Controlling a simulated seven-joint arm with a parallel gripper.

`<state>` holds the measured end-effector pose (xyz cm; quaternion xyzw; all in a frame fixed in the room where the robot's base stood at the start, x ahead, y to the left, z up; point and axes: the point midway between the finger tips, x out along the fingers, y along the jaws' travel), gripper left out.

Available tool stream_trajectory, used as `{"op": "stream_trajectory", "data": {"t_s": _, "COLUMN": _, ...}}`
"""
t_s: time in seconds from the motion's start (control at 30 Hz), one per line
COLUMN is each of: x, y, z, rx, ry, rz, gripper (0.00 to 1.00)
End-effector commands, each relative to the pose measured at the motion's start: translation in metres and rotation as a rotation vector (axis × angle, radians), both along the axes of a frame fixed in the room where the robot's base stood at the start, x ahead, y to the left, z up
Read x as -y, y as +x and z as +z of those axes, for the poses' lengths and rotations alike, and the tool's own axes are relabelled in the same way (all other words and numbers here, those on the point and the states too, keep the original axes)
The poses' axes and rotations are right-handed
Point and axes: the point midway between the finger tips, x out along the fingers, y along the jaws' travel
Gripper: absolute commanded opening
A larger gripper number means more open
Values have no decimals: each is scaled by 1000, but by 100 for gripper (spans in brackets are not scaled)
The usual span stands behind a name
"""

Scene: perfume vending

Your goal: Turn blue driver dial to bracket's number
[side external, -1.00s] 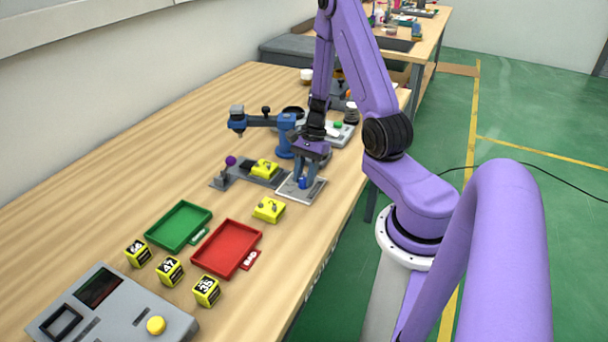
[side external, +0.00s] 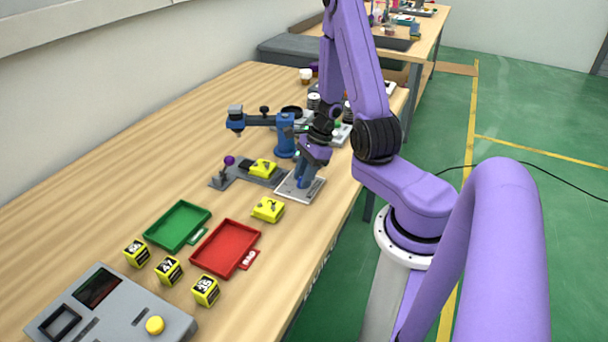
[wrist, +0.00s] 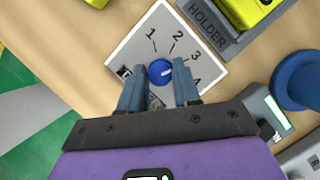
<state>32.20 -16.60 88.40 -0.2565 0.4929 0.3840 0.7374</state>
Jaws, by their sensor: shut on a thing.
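The blue driver dial (wrist: 160,72) sits on a pale square plate (wrist: 136,52) marked 1, 2, 3 and 4. Its white pointer mark faces right in the wrist view, about toward the 3 and 4. My gripper (wrist: 159,82) is shut on the dial, one finger on each side. In the side external view my gripper (side external: 303,178) is down at the plate (side external: 288,190) and hides the dial. One yellow bracket (side external: 263,168) sits in the grey holder; another yellow bracket (side external: 267,209) lies on the table in front. Their dark markings are too small to read surely.
A blue post with an arm (side external: 285,135) stands close behind the plate. A purple-knobbed lever (side external: 229,161) is left of the holder. Green (side external: 179,227) and red (side external: 226,249) trays, numbered yellow cubes (side external: 169,271) and a grey console (side external: 110,315) are nearer the camera.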

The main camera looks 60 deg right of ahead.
Motion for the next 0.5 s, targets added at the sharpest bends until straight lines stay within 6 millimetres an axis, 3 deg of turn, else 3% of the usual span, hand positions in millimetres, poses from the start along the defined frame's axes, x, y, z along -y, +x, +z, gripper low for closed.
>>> {"op": "stream_trajectory", "data": {"t_s": 0.33, "x": 1, "y": 0, "z": 0, "rx": 2, "ry": -1, "rz": -3, "gripper": 1}}
{"op": "stream_trajectory", "data": {"t_s": 0.37, "x": 1, "y": 0, "z": 0, "rx": 2, "ry": -1, "rz": -2, "gripper": 42}}
{"op": "stream_trajectory", "data": {"t_s": 0.4, "x": 1, "y": 0, "z": 0, "rx": 2, "ry": -1, "rz": -2, "gripper": 55}}
{"op": "stream_trajectory", "data": {"t_s": 0.5, "x": 1, "y": 0, "z": 0, "rx": 1, "ry": -1, "rz": -2, "gripper": 55}}
